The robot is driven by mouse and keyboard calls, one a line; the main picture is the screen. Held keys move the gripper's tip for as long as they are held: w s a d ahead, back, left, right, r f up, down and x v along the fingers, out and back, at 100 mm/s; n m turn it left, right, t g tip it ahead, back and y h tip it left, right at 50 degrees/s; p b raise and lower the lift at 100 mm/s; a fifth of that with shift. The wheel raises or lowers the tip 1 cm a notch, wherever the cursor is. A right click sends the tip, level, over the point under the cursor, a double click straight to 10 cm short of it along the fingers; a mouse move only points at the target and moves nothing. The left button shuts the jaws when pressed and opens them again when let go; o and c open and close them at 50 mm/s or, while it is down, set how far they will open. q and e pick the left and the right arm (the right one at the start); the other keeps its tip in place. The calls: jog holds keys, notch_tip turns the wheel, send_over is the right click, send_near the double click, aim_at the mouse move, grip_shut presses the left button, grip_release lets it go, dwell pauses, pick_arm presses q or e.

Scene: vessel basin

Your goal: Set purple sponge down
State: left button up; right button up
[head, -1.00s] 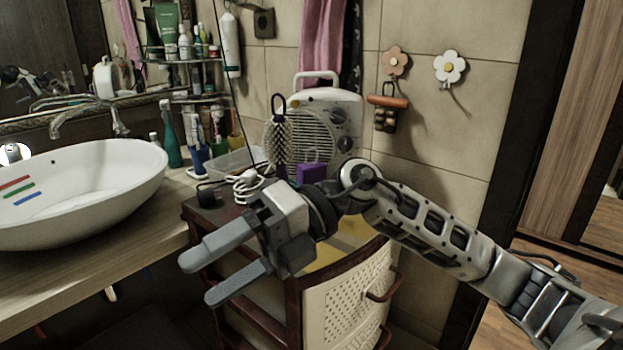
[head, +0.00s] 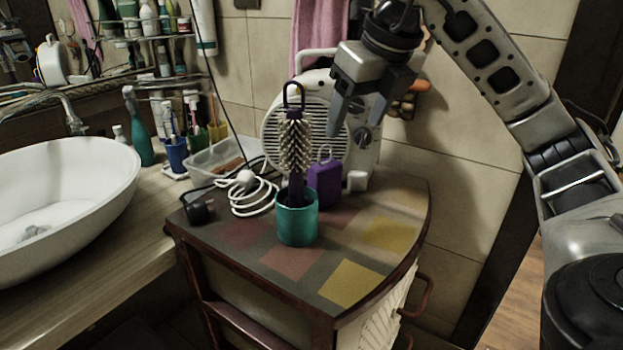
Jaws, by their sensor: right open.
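The purple sponge (head: 324,184), a small block with a thin loop on top, stands upright on the patterned cabinet top (head: 370,262). It is just right of and behind a teal cup (head: 297,222) and in front of the fan heater. My right gripper (head: 356,122) points down in front of the heater, above the sponge in the picture. Its fingers are apart, with nothing held between them, and there is a visible gap to the sponge. My left gripper is not in view.
A round brush (head: 296,143) stands tall in the cup. The white fan heater (head: 350,150) is behind. A coiled white cable (head: 250,195) and a clear tray (head: 215,162) lie left. The basin (head: 70,190) is far left. The cabinet's front right is clear.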

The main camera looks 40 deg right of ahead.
jog(key=b, duration=0.2)
send_over(331, 177)
jog(key=s, duration=0.3)
notch_tip(331, 177, down, 8)
jog(key=shift+w+x, duration=0.2)
jog(key=shift+x, duration=1.3)
jog(key=shift+w+x, duration=0.2)
jog(key=shift+x, duration=1.25)
jog(key=shift+a+r, duration=0.15)
jog(key=shift+c, duration=0.3)
jog(key=c, duration=0.7)
jog(key=shift+c, duration=0.2)
